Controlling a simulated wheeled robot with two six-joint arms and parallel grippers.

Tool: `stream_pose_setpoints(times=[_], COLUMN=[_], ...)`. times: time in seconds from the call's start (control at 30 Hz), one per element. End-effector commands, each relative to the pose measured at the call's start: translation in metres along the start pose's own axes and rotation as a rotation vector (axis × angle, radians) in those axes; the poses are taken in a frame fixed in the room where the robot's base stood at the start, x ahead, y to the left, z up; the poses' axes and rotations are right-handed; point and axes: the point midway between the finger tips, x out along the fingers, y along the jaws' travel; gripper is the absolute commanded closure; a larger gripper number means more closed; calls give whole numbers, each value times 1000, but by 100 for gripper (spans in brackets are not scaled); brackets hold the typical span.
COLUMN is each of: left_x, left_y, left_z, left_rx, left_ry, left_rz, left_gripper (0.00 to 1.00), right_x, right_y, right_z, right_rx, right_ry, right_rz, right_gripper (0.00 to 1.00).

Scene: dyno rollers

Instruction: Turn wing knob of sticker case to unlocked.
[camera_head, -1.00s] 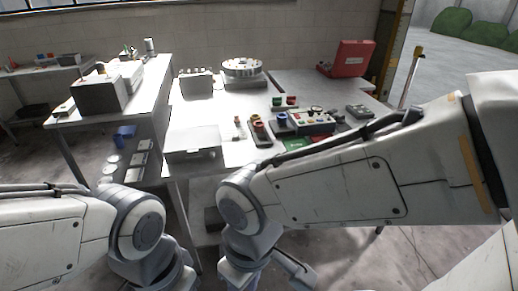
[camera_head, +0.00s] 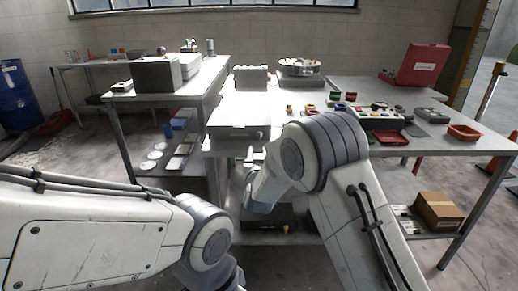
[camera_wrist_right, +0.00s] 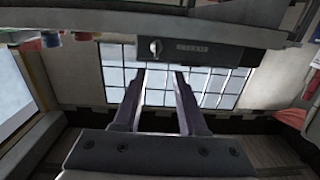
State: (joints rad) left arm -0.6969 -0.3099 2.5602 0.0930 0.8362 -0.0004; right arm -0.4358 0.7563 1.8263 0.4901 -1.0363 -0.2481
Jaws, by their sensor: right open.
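The sticker case is a flat grey box (camera_head: 238,132) at the front left edge of the middle table. Its small light wing knob (camera_head: 260,135) is on the front face. The wing looks roughly upright in that view. My right gripper (camera_wrist_right: 158,72) is open and empty, its fingertips just short of the knob and apart from it. In the head view, the right gripper (camera_head: 252,156) is below the case front, partly hidden by its wrist. My left gripper is out of view.
A dark box (camera_head: 155,75) stands on the left table. A red case (camera_head: 422,64), an orange tray (camera_head: 464,132) and several small coloured parts are on the right. A cardboard box (camera_head: 438,210) sits on the low shelf. A gap separates the two tables.

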Motion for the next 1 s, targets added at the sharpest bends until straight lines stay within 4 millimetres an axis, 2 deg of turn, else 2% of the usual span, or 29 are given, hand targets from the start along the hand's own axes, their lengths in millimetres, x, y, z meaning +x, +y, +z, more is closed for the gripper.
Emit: stream_pose_setpoints(times=[0.23, 0.6, 0.8, 1.0], left_x=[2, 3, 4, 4], left_y=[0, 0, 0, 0], left_z=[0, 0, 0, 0], left_rx=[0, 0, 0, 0], left_ry=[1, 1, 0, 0], left_rz=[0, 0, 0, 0], left_gripper=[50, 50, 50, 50], right_x=[22, 84, 102, 108], right_y=[6, 7, 6, 7], right_z=[1, -1, -1, -2], right_rx=[-3, -4, -4, -4], right_ry=[34, 32, 30, 29], right_rz=[22, 20, 19, 19], right_gripper=[59, 59, 59, 59])
